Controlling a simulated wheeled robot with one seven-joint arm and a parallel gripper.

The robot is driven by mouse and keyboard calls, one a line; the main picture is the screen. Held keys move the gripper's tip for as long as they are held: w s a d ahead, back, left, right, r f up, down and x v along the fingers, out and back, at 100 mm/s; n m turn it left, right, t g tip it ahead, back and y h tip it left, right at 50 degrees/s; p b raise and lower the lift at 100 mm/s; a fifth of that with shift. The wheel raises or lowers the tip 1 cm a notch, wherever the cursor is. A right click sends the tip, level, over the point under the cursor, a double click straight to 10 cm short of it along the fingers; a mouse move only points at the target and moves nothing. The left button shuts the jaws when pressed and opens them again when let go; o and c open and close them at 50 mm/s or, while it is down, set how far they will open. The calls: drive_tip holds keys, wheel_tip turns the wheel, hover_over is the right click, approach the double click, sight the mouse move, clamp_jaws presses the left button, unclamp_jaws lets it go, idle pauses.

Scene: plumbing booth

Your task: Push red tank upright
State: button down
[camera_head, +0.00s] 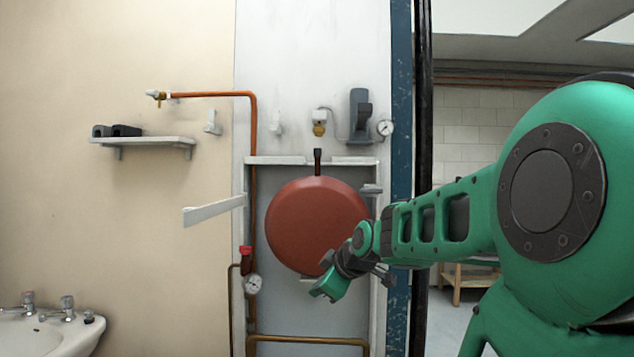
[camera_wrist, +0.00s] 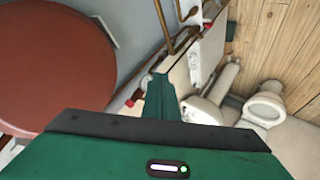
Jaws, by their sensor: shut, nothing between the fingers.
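The red tank (camera_head: 314,221) is a round, reddish-brown body with a short dark stem at its top. It sits in front of a grey wall panel in the middle of the head view. It also fills the upper left of the wrist view (camera_wrist: 50,50). My gripper (camera_head: 325,291) is at the tank's lower right edge in the head view, with its fingers shut and empty. In the wrist view the shut fingers (camera_wrist: 160,95) point away beside the tank. I cannot tell whether they touch it.
A white bracket arm (camera_head: 214,210) juts out left of the tank. A pressure gauge (camera_head: 253,284) and copper pipe (camera_head: 308,341) are lower left and below. A sink (camera_head: 50,335) stands at the bottom left. A shelf (camera_head: 143,141) is on the left wall. A toilet (camera_wrist: 267,106) shows in the wrist view.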

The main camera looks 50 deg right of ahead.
drive_tip(key=w+d+r+n+t+h, duration=0.1)
drive_tip(key=d+r+n+t, duration=0.15)
drive_tip(key=r, duration=0.35)
drive_tip(key=w+d+r+n+t+h, duration=0.1)
drive_tip(key=w+d+r+n, duration=0.1)
drive_tip(key=d+r, duration=0.25)
drive_tip(key=n+t+h, duration=0.2)
drive_tip(key=n+t, duration=0.3)
approach(319, 169)
drive_tip(key=x, duration=0.6)
drive_tip(key=shift+w, duration=0.3)
